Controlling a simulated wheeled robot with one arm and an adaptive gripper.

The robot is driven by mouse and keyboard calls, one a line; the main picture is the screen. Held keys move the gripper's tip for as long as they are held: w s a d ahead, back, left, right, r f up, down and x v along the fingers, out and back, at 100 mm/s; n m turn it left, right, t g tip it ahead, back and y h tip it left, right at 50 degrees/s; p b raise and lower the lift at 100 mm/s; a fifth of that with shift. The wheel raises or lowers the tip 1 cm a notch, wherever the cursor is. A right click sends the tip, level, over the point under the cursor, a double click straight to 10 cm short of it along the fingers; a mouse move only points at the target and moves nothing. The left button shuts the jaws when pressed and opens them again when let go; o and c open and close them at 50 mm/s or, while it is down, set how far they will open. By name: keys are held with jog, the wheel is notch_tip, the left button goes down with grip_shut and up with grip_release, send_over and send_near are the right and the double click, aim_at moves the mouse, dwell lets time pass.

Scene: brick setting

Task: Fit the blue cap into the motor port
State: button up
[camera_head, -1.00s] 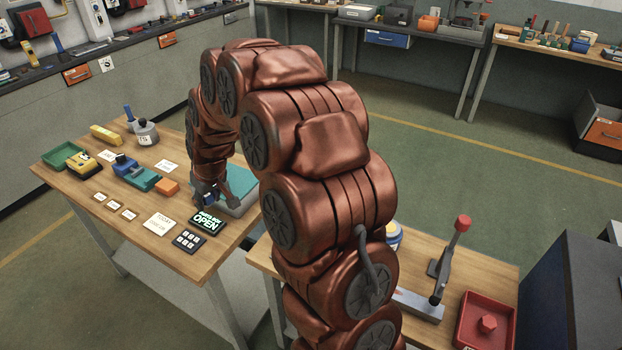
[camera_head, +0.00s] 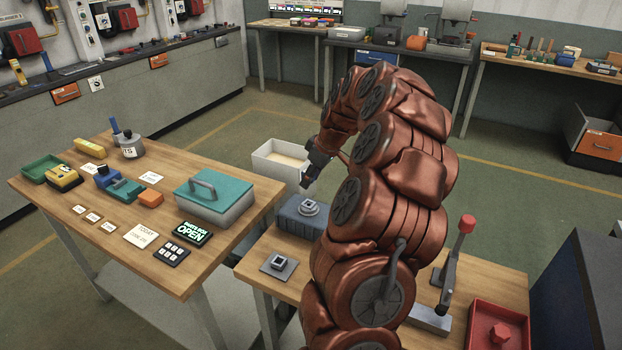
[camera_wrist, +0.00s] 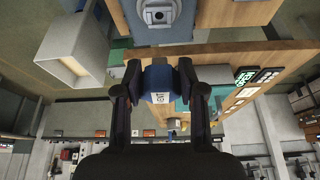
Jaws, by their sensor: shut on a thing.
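My gripper (camera_head: 313,175) is shut on the blue cap (camera_wrist: 158,78), which shows between the fingers in the wrist view with a pale marked face. In the head view the cap is too small and dark to make out. The blue-grey motor (camera_head: 292,220) sits on the right bench, with a light grey ring and square port (camera_head: 311,206) on top. My gripper is above the motor, apart from it. The port also shows at the top of the wrist view (camera_wrist: 158,15).
A white open bin (camera_head: 272,172) stands behind the motor. A grey plate with a square socket (camera_head: 279,265) lies in front of it. A red-knobbed lever (camera_head: 465,225) stands right.

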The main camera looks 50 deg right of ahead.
jog(key=shift+f+b, duration=0.1)
jog(key=shift+b, duration=0.55)
jog(key=shift+f+b, duration=1.75)
jog(key=shift+f, duration=1)
jog(key=shift+b, duration=0.85)
jog(key=shift+f+b, duration=1.15)
jog(key=shift+f, duration=0.25)
jog(key=o, duration=1.6)
jog(key=shift+r, duration=0.2)
jog(key=shift+r, duration=2.85)
